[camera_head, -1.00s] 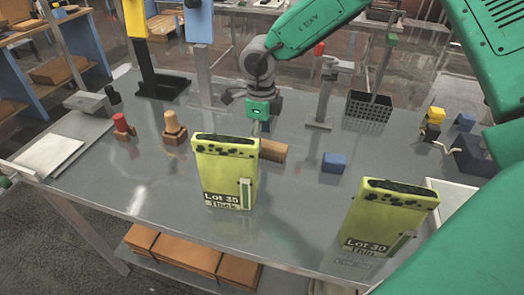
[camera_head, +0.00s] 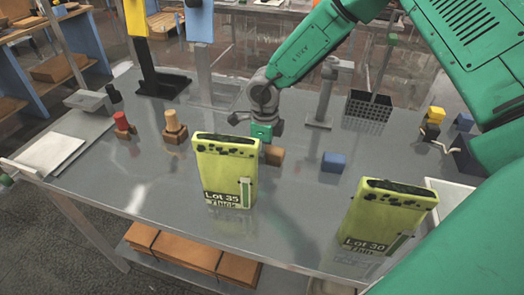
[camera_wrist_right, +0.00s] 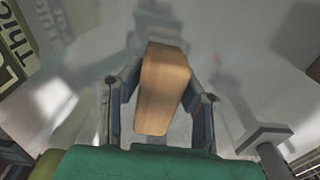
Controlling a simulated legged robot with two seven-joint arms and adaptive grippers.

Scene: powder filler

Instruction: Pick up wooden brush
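The wooden brush, a plain brown block (camera_head: 273,155), lies on the grey table behind the Lot 35 box, which partly hides it. My right gripper (camera_head: 262,142) is down over it, and its fingers are largely hidden in the head view. In the right wrist view the wooden block (camera_wrist_right: 163,90) lies lengthwise between the two fingers of my right gripper (camera_wrist_right: 165,75). The fingers stand on either side of it, with narrow gaps visible near their bases; contact at the tips is unclear. No bristles show. My left gripper is not in view.
The yellow-green Lot 35 box (camera_head: 226,172) stands just in front of the brush. The Lot 30 box (camera_head: 388,217) stands at the right front. A blue block (camera_head: 333,162) lies to the right. Wooden-based pieces (camera_head: 175,128) stand left. A black basket (camera_head: 369,109) is behind.

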